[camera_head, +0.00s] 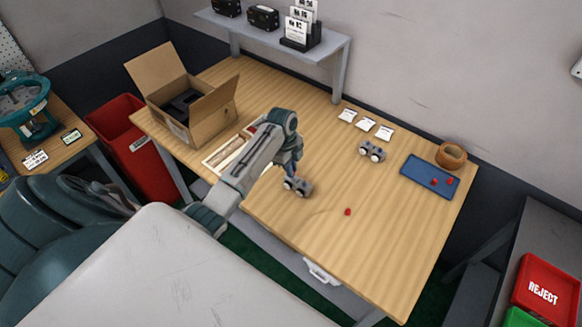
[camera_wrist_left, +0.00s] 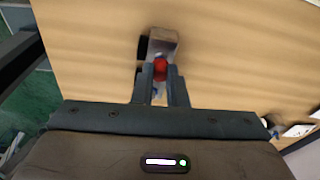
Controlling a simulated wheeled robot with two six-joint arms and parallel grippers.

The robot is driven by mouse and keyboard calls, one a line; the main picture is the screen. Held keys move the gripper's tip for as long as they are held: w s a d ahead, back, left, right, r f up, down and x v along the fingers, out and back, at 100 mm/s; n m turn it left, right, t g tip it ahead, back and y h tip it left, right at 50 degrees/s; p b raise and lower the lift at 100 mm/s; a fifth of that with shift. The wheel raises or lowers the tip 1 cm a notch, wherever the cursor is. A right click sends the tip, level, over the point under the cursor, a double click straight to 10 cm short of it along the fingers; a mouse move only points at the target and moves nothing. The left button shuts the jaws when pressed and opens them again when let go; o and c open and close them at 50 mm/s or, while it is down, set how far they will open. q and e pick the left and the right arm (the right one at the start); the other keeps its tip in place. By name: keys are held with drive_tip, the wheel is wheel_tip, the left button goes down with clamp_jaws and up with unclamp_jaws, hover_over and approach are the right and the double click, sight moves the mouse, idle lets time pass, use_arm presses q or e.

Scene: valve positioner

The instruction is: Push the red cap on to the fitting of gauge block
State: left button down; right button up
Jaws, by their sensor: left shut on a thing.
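My left gripper (camera_head: 291,176) points down over a grey gauge block (camera_head: 301,189) near the table's front edge. In the left wrist view the two fingertips (camera_wrist_left: 160,76) are shut on a red cap (camera_wrist_left: 160,67). The gauge block (camera_wrist_left: 163,42) shows just beyond and under the cap. I cannot tell whether the cap touches the block's fitting, which the cap and fingers hide. In the head view the held cap is hidden by the gripper. A second gauge block (camera_head: 371,151) stands farther back. My right gripper is not in view.
A loose red cap (camera_head: 347,212) lies on the wooden table (camera_head: 330,250). An open cardboard box (camera_head: 205,117) stands at the left. The front right of the table is mostly clear.

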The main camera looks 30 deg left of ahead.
use_arm(q)
drive_tip(key=shift+f, duration=0.4)
drive_tip(key=c, duration=1.4)
unclamp_jaws()
drive_tip(key=shift+o, duration=0.2)
drive_tip(key=shift+r, duration=0.15)
